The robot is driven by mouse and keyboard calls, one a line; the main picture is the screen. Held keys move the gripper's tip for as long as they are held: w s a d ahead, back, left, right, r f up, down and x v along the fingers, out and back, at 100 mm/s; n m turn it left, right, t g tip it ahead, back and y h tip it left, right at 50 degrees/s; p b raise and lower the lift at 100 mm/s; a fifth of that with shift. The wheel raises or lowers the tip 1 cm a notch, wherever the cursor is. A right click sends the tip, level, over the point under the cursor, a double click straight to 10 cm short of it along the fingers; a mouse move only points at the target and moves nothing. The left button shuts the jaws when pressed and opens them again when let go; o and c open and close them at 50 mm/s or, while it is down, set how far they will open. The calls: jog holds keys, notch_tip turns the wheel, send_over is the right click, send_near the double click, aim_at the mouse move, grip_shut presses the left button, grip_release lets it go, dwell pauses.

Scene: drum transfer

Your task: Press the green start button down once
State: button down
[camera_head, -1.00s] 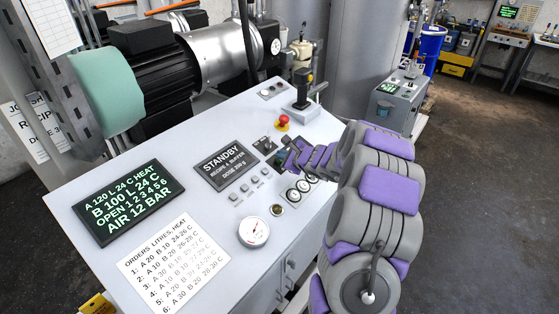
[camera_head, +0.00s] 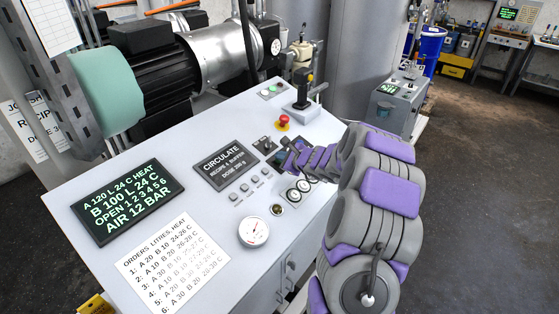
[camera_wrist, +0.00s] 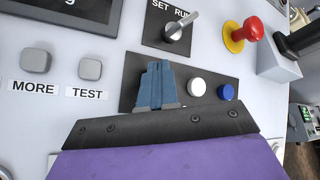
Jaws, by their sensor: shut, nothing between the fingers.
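My gripper (camera_head: 287,152) is shut and empty, with its fingers over the dark button plate on the console. In the wrist view the blue-grey fingers of my gripper (camera_wrist: 157,68) cover the left part of the dark button plate (camera_wrist: 131,88). A white button (camera_wrist: 197,88) and a blue button (camera_wrist: 227,92) show to the right of the fingers. The green start button is not visible; the fingers hide that part of the plate. I cannot see whether they touch it. The console display (camera_head: 225,164) reads CIRCULATE.
A red emergency button (camera_head: 283,121) on a yellow base stands beyond the fingers, near a joystick (camera_head: 303,90). A SET/RUN switch (camera_wrist: 176,30) is close by. A small lamp (camera_head: 272,87) glows green at the console's back. A gauge (camera_head: 254,232) sits nearer.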

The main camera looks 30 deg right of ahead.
dwell(0.4)
jog(key=shift+s+d+r+p, duration=0.15)
jog(key=shift+d+r+p, duration=0.05)
jog(key=shift+r+p, duration=0.2)
jog(key=shift+s+d+r+p, duration=0.15)
jog(key=shift+r+p, duration=0.15)
jog(key=shift+r, duration=0.05)
jog(key=r+p, duration=0.1)
jog(key=s+r+p, duration=0.1)
jog(key=r, duration=0.1)
jog(key=r+p, duration=0.1)
jog(key=shift+s+d+r, duration=0.25)
jog(key=shift+r, duration=0.15)
dwell(0.5)
